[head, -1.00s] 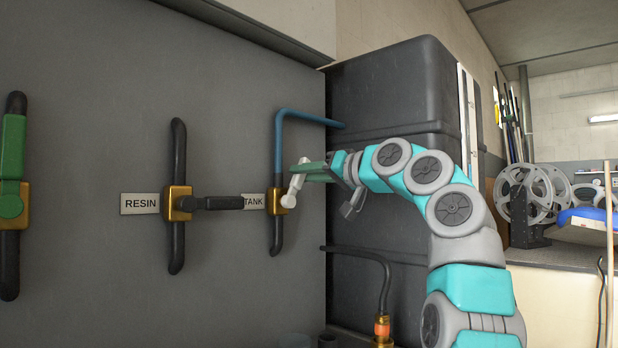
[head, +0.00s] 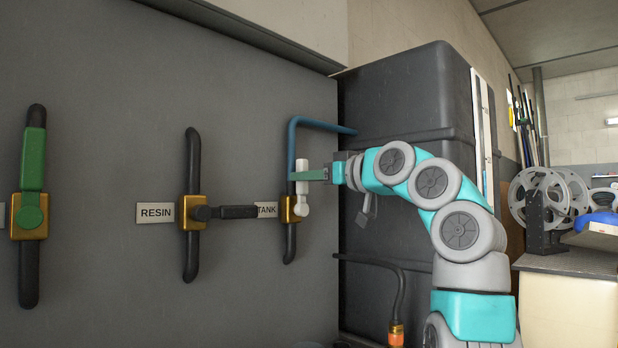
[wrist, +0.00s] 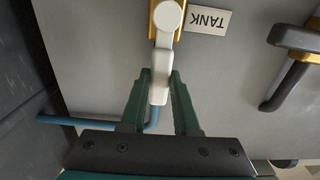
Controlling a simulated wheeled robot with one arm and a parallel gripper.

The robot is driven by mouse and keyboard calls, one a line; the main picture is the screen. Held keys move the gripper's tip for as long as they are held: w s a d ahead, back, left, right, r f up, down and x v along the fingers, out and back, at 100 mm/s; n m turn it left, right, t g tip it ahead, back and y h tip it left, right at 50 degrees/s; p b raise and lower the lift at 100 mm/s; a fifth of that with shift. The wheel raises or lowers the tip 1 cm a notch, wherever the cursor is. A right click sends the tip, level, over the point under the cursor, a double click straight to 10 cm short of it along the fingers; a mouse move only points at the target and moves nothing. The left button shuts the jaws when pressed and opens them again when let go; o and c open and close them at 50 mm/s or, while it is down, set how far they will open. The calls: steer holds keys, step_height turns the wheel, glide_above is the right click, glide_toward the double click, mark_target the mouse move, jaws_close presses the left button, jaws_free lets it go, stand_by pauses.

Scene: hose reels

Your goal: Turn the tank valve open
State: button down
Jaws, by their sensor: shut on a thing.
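The tank valve has a brass body (head: 288,209) on a dark vertical pipe, beside the TANK label (head: 267,210). Its white handle (head: 302,180) stands upright, in line with the pipe. My gripper (head: 312,175) comes from the right and is shut on the handle's upper part. In the wrist view the green fingers of my gripper (wrist: 160,78) lie either side of the end of the white handle (wrist: 168,50). The brass body (wrist: 154,25) is partly hidden behind the handle.
Left of it, the RESIN label (head: 157,212) is beside another valve, whose black lever (head: 235,212) points right. A green-handled valve (head: 31,180) is farther left. A blue pipe (head: 318,124) runs from the tank valve's pipe to the dark tank (head: 405,100).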

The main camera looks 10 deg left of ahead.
steer(key=shift+f, duration=0.15)
steer(key=c, duration=0.6)
jaws_free()
steer(key=shift+c, duration=0.2)
steer(key=b+v, duration=0.1)
steer(key=v, duration=0.6)
steer(key=shift+s+d+b, duration=0.25)
steer(key=shift+d+b, duration=0.05)
steer(key=shift+b, duration=0.1)
